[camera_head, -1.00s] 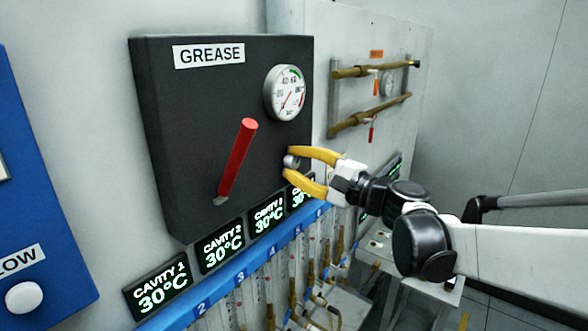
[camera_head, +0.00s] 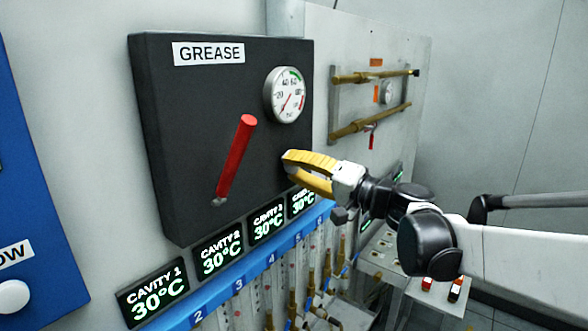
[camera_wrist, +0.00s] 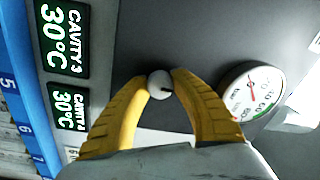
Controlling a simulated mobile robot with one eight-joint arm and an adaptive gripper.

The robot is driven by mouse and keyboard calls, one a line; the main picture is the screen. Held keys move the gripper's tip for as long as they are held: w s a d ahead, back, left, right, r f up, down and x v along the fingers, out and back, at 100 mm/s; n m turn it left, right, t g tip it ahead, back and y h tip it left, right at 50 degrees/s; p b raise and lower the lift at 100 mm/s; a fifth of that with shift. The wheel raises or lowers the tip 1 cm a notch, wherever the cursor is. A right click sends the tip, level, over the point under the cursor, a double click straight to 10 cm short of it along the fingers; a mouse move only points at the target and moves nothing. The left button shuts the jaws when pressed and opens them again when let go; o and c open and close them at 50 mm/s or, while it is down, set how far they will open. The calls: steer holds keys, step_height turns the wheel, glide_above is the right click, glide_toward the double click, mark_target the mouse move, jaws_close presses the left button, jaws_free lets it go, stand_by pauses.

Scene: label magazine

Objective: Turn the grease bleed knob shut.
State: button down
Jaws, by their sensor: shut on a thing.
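The grease bleed knob (camera_wrist: 160,84) is a small pale grey round knob with a dark line on its face, seen in the wrist view. It sits on the dark GREASE panel (camera_head: 180,110). My gripper (camera_wrist: 159,78) has a yellow finger on each side of it and is shut on it. In the head view my gripper (camera_head: 288,161) is at the panel's lower right edge, and its fingers hide the knob. The pressure gauge (camera_head: 286,95) is above the gripper there and also shows at the right in the wrist view (camera_wrist: 250,91).
A long red lever (camera_head: 236,160) slants across the panel left of my gripper. Lit cavity displays (camera_head: 219,254) and a blue numbered rail (camera_head: 256,272) run below. Brass pipes (camera_head: 372,76) are mounted on the wall at the right.

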stand_by(0.4)
steer(key=c, duration=1)
jaws_free()
steer(key=shift+c, duration=0.2)
steer(key=v, duration=1.2)
steer(key=shift+f, duration=0.1)
